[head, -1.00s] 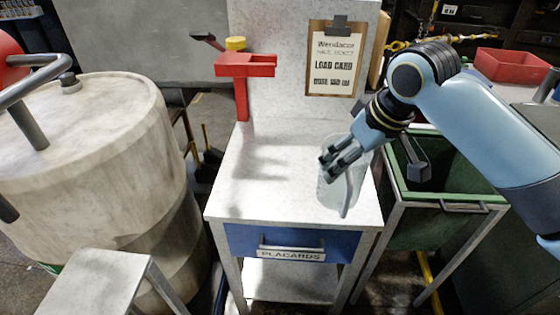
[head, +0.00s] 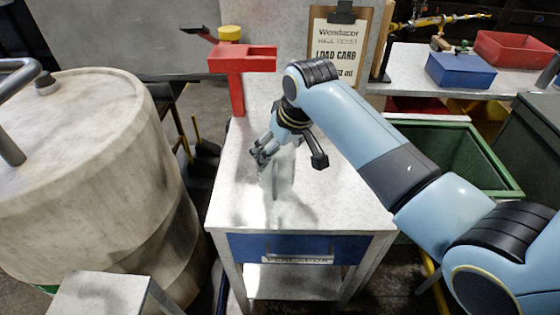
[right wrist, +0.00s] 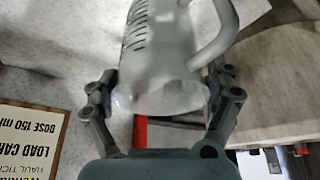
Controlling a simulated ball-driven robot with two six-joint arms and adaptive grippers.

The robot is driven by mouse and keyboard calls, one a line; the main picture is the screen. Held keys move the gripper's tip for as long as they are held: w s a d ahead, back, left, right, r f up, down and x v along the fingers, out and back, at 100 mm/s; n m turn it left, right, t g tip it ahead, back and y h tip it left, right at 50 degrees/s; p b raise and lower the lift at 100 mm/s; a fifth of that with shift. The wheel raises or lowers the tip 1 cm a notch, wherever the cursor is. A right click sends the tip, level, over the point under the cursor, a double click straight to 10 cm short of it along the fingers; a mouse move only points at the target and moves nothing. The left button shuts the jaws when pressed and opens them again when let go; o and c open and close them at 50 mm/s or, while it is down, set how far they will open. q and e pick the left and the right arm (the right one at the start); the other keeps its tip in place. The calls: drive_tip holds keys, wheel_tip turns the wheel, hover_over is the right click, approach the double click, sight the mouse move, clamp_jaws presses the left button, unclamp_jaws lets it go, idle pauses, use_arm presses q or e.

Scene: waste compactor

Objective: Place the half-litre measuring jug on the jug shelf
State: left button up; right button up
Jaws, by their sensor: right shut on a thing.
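The measuring jug (head: 279,180) is clear, frosted plastic with a handle. It is in the head view above the white table top (head: 335,200), and whether its base touches the top is hard to tell. My right gripper (head: 264,157) is shut on the jug near its rim. In the right wrist view the jug (right wrist: 165,50) sits between the two fingers, with dark graduation marks on its side and its handle at the right. A red bracket shelf (head: 245,64) stands at the table's back left; no label names it as the jug shelf. My left gripper is not in view.
A yellow-capped item (head: 229,34) is by the red bracket. A clipboard with a load card (head: 336,50) stands at the back. A large drum (head: 80,150) is left of the table, a green bin (head: 455,150) right. The table's left front is clear.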

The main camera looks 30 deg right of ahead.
wheel_tip(320, 180, down, 4)
drive_tip(key=shift+r, duration=0.2)
drive_tip(key=shift+f, duration=0.15)
drive_tip(key=o, duration=1.1)
drive_tip(key=shift+f, duration=0.1)
drive_tip(key=shift+o, duration=1.4)
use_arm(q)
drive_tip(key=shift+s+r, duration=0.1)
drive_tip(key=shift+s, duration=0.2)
